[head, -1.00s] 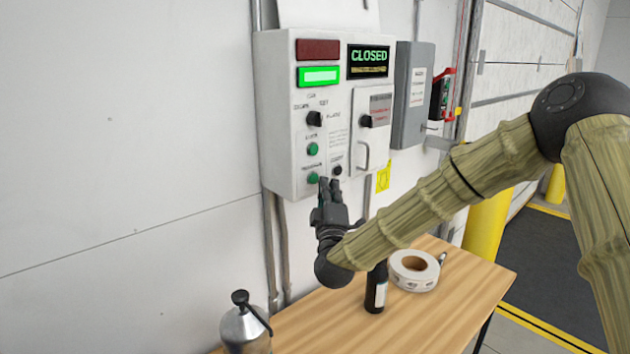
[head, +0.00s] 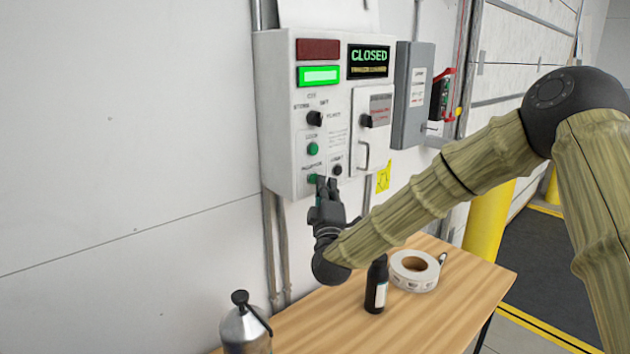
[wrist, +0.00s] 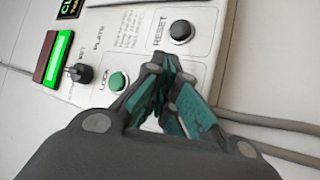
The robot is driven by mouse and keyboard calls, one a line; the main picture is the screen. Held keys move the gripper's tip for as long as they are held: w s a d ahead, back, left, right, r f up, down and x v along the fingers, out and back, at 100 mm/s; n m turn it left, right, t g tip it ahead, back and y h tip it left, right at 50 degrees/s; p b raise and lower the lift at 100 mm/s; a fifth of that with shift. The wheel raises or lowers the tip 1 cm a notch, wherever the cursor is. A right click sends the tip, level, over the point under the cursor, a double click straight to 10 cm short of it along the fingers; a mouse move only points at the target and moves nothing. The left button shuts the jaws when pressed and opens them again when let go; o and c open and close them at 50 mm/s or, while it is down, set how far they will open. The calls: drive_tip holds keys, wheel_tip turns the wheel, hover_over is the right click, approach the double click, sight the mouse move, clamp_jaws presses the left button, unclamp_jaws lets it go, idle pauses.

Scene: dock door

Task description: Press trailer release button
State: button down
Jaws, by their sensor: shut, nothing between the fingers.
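The control box (head: 277,115) on the wall has an upper green button (head: 313,149), labelled LOCK in the wrist view (wrist: 118,82). Below it is a lower green button (head: 312,179) whose label is too small to read surely. My gripper (head: 325,183) is shut and empty, its fingertips at the lower green button and covering its right part. I cannot tell whether they touch it. In the wrist view my fingertips (wrist: 163,66) hide that button. A black RESET button (wrist: 181,31) is just beyond them; it also shows in the head view (head: 337,170).
The box has a lit green lamp (head: 319,76), a dark red lamp (head: 318,49), a CLOSED display (head: 368,60) and a selector knob (head: 314,118). Below, a wooden table (head: 335,325) holds a dark bottle (head: 376,286), a tape roll (head: 414,270) and a metal flask (head: 246,330).

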drive_tip(key=shift+w+a, duration=0.25)
drive_tip(key=shift+w, duration=0.05)
idle(0.6)
drive_tip(key=shift+s+d, duration=0.1)
idle(0.3)
drive_tip(key=shift+s+d, duration=0.45)
drive_tip(key=shift+s, duration=0.05)
drive_tip(key=s+d+b, duration=0.1)
drive_tip(key=s+d, duration=0.2)
drive_tip(key=shift+s+d, duration=0.3)
idle(0.5)
drive_tip(key=shift+f, duration=0.1)
